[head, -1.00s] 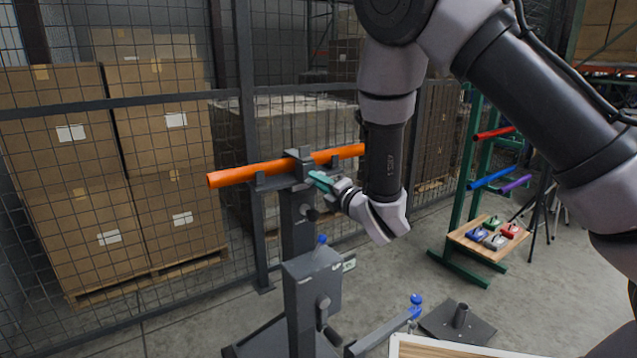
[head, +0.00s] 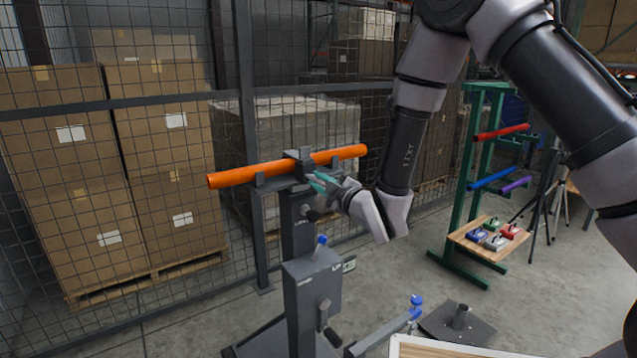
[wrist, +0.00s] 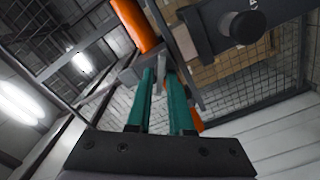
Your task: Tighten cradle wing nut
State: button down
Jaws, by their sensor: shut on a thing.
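An orange bar (head: 235,176) lies across the cradle (head: 273,183) on top of a dark grey stand. A grey clamp block (head: 298,157) sits over the middle of the bar. My gripper (head: 316,181) reaches in from the right, its teal fingertips at the clamp just below the bar. In the wrist view the fingers (wrist: 162,72) are close together at the cradle, with the orange bar (wrist: 134,22) just beyond them. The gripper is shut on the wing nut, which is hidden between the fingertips. A dark round knob (wrist: 243,25) sits beside the cradle.
The stand's post (head: 312,290) carries a blue-topped knob (head: 321,241) and a side lever. A wire mesh fence (head: 180,110) with stacked boxes is behind. A green rack (head: 470,190) with coloured bars and a small shelf stands right. Open floor lies between.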

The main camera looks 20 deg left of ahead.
jog(key=m, duration=0.5)
jog(key=shift+m, duration=2.3)
jog(key=c, duration=1)
grip_release()
jog(key=shift+o, duration=0.2)
jog(key=shift+d, duration=0.1)
jog(key=v, duration=1)
jog(key=shift+s+d, duration=0.25)
